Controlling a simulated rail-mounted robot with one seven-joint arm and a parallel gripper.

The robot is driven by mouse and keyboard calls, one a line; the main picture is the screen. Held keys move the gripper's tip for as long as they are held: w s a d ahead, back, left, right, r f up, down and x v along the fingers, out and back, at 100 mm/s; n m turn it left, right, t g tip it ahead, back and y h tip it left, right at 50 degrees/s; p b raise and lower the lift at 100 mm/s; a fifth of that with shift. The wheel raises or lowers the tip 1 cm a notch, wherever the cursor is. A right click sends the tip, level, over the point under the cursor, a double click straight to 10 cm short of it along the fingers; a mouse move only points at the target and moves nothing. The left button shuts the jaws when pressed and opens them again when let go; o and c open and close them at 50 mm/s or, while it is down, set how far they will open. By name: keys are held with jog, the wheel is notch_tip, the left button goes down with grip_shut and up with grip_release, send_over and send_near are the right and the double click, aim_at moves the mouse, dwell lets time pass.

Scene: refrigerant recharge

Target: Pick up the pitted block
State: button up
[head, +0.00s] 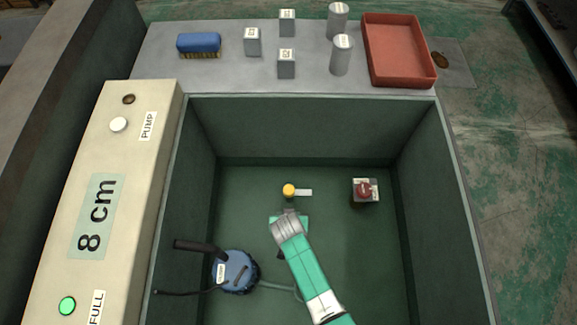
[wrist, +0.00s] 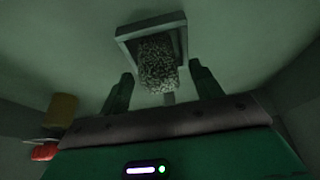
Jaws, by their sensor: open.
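The pitted block (wrist: 158,65) is grey with a rough, pebbly surface. In the wrist view it sits at a square grey frame (wrist: 128,32), between and a little beyond my finger ends. My gripper (wrist: 163,88) is open, with one dark finger on either side of the block's near end and no clear contact. In the head view my gripper (head: 290,220) is low in the middle of the dark green basin (head: 330,240), and its hand and arm hide the block there.
A yellow-topped fitting (head: 288,190) stands just behind my gripper. A red-topped block (head: 365,189) is to the right. A blue round device (head: 235,271) with hoses is left. The back ledge holds a brush (head: 199,44), several grey pieces and a red tray (head: 397,50).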

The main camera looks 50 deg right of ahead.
jog(key=shift+w+d+f, duration=0.15)
jog(key=shift+d+f, duration=0.05)
jog(key=shift+f, duration=0.25)
jog(key=shift+r, duration=0.15)
grip_shut()
notch_tip(320, 180, up, 10)
jog(key=p, duration=0.5)
jog(key=shift+p, duration=0.35)
